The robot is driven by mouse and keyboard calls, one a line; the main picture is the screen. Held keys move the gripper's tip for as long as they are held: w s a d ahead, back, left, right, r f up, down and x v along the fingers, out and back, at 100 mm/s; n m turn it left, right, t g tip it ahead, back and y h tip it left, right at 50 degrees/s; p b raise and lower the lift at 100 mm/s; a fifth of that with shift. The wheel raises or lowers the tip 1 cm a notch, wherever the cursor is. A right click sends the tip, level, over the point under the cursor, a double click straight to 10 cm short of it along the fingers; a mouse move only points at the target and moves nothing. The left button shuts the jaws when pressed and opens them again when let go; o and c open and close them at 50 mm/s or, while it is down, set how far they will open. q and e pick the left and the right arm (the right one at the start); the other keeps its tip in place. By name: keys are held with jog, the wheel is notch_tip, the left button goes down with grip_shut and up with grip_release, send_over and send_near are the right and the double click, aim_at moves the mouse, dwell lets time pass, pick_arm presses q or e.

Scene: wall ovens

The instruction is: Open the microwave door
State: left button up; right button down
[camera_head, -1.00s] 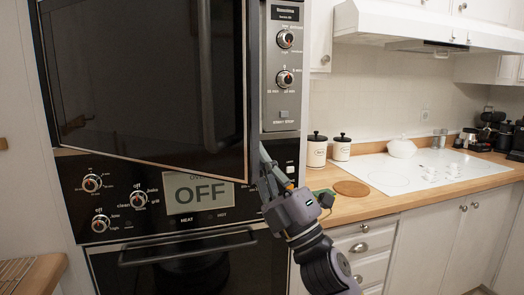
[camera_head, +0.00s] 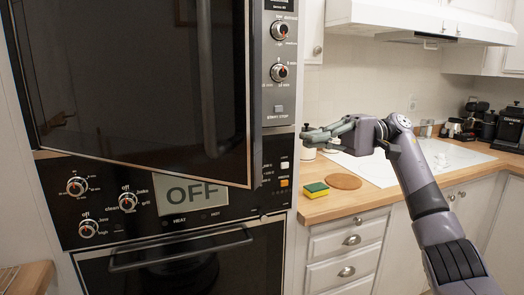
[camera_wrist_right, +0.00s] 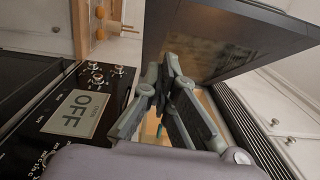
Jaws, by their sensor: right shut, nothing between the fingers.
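The microwave door (camera_head: 130,75) is a dark glass panel with a vertical handle (camera_head: 207,85). It stands ajar, its right edge swung out from the oven column and its lower edge slanting over the lower panel. My right gripper (camera_head: 308,138) is shut and empty, right of the door and control strip, above the counter. Its fingers point left in the head view, apart from the door's front. In the right wrist view the shut fingers (camera_wrist_right: 162,82) show below a dark panel, which looks like the door (camera_wrist_right: 220,38). My left gripper is not in view.
The lower oven panel (camera_head: 150,200) has knobs and an OFF display. A sponge (camera_head: 317,189) and a round wooden board (camera_head: 343,181) lie on the counter (camera_head: 330,207) under my right arm. A white canister is partly hidden behind the gripper. Drawers are below.

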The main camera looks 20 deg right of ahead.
jog(key=s+a+p, duration=0.3)
jog(key=s+a, duration=0.1)
jog(key=a, duration=0.8)
jog(key=shift+s+n, duration=0.2)
jog(key=shift+n, duration=0.1)
jog(key=shift+f, duration=0.1)
